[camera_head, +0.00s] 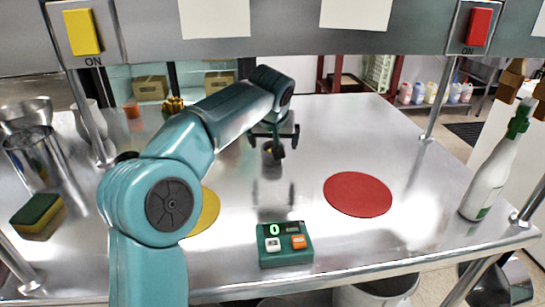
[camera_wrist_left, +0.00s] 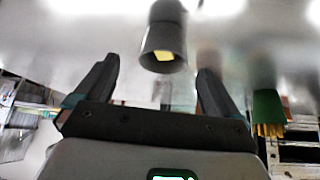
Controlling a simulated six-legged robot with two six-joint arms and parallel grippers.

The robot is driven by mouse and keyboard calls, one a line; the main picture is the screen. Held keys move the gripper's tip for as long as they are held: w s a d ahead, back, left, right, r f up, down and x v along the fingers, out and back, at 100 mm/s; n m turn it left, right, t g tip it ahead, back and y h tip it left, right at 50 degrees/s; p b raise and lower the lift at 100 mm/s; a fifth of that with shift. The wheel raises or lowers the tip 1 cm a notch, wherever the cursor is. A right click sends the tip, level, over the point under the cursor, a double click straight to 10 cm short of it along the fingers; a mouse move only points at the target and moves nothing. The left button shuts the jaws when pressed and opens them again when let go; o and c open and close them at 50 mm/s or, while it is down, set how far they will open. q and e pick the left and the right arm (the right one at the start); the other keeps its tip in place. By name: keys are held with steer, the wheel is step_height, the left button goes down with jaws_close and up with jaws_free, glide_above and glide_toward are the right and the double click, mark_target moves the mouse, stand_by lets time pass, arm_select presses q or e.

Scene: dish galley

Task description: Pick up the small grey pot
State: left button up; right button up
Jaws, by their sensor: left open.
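The small grey pot (camera_head: 271,157) stands on the steel counter, partly hidden behind my left gripper in the head view. In the left wrist view the grey pot (camera_wrist_left: 165,30) shows with its opening toward the camera and something yellow inside. My left gripper (camera_head: 273,141) is open and empty, close to the pot. In the left wrist view its two fingers (camera_wrist_left: 156,75) stand wide apart, with the pot just beyond and between their tips. No contact with the pot shows. My right gripper is not in view.
A red round mat (camera_head: 358,194) and a yellow one (camera_head: 205,212) lie on the counter. A green device (camera_head: 284,245) with buttons sits in front. A sponge (camera_head: 38,216) and steel pot (camera_head: 42,160) are left; a white bottle (camera_head: 487,180) is right. Metal posts hold an upper panel (camera_head: 280,30).

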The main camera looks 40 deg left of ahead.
mark_target(267, 158)
arm_select(q)
steer(key=b+x, duration=0.1)
steer(key=x, duration=0.4)
steer(key=shift+a, duration=0.25)
steer(key=shift+s+r, duration=0.1)
steer(key=shift+s, duration=0.05)
steer(key=shift+c, duration=0.8)
steer(key=c, duration=1)
steer(key=shift+o, duration=0.2)
